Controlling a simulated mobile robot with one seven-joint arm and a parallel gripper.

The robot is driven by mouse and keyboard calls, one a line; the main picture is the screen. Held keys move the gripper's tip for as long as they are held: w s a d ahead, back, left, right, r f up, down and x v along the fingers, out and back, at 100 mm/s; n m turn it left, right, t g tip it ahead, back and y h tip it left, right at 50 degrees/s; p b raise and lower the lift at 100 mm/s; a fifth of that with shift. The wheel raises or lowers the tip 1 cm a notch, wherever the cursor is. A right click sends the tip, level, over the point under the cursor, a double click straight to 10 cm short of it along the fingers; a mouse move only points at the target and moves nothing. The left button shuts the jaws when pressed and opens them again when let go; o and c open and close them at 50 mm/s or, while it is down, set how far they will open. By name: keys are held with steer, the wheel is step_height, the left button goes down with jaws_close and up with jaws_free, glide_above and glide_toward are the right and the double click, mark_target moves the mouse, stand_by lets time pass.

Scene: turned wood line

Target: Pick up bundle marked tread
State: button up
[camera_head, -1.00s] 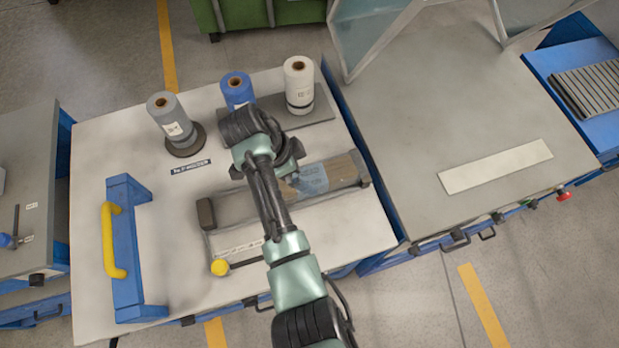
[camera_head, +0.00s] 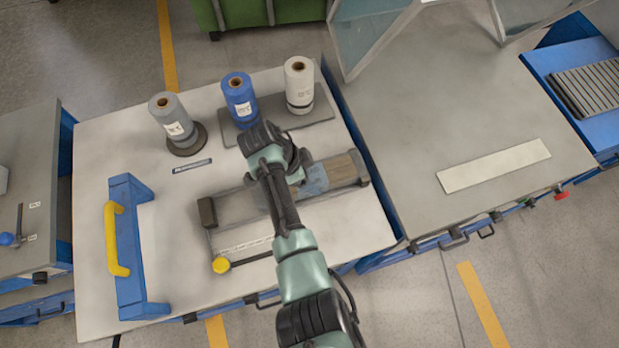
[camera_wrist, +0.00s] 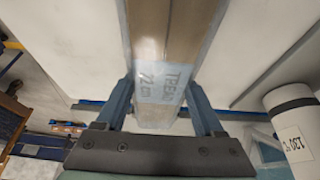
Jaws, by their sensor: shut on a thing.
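The bundle marked tread (camera_head: 341,167) is a wrapped brown wooden length with a pale blue printed band. In the head view it lies over the right part of a grey tray-like fixture (camera_head: 236,206), partly hidden by my arm. In the wrist view the bundle (camera_wrist: 163,40) runs between my fingers, and its band reads "TREAD" and "72 cm". My gripper (camera_wrist: 163,97) is shut on the bundle at the band, one blue finger on each side. My fingertips are hidden by the arm in the head view. Whether the bundle touches the fixture is unclear.
Grey (camera_head: 172,120), blue (camera_head: 239,98) and white (camera_head: 299,84) rolls stand behind the fixture. A blue frame with a yellow handle (camera_head: 115,240) stands at left. A yellow knob (camera_head: 221,265) sits at the fixture's front. The right-hand table (camera_head: 440,110) has clear room around a pale strip (camera_head: 494,165).

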jaws_close()
steer(key=shift+r, duration=0.15)
step_height(320, 180, up, 10)
steer(key=shift+f+b, duration=0.15)
steer(key=shift+b, duration=0.25)
steer(key=shift+w, duration=0.1)
